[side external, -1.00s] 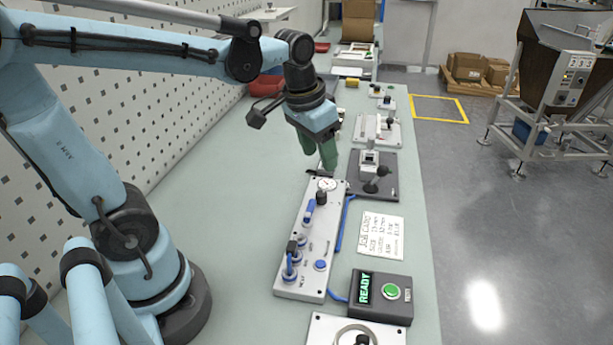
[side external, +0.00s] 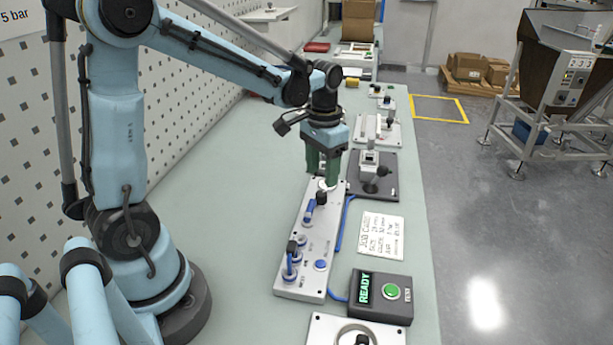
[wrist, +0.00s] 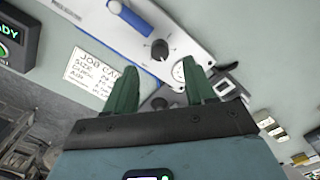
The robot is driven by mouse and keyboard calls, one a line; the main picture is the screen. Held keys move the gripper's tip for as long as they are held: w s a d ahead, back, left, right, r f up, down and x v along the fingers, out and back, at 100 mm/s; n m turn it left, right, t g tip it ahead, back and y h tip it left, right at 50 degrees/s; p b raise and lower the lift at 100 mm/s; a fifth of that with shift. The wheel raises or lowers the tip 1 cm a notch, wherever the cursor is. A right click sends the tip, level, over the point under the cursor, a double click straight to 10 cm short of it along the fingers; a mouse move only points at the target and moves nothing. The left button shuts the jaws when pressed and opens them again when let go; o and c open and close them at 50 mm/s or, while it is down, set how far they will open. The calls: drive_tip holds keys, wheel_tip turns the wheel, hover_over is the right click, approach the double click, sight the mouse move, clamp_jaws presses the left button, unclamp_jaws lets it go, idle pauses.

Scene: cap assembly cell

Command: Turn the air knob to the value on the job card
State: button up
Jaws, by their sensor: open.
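The air panel (side external: 290,283) is a pale plate on the bench. Near its far end is a black knob (side external: 321,198), which also shows in the wrist view (wrist: 160,49) with marks around it. A round white gauge sits just beyond the knob and shows in the wrist view (wrist: 179,71). The job card (side external: 381,237) lies right of the panel; its small lines are too blurred to read. My gripper (side external: 326,178) has green fingers pointing down over the panel's far end, near the gauge. In the wrist view the fingers (wrist: 157,92) are apart and empty, with the knob beyond them.
On the panel are a blue lever (side external: 309,210), a black-topped switch (side external: 291,247) and a blue button (side external: 320,265). A READY box (side external: 381,296) with a green button stands at the near right. Dark fixtures (side external: 373,175) stand right of my gripper. The bench's left side is clear.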

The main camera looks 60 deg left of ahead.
sight(321, 193)
drive_tip(key=shift+f, duration=2.95)
clamp_jaws()
drive_tip(key=shift+m, duration=2.3)
unclamp_jaws()
drive_tip(key=shift+r, duration=0.15)
wheel_tip(321, 193, up, 12)
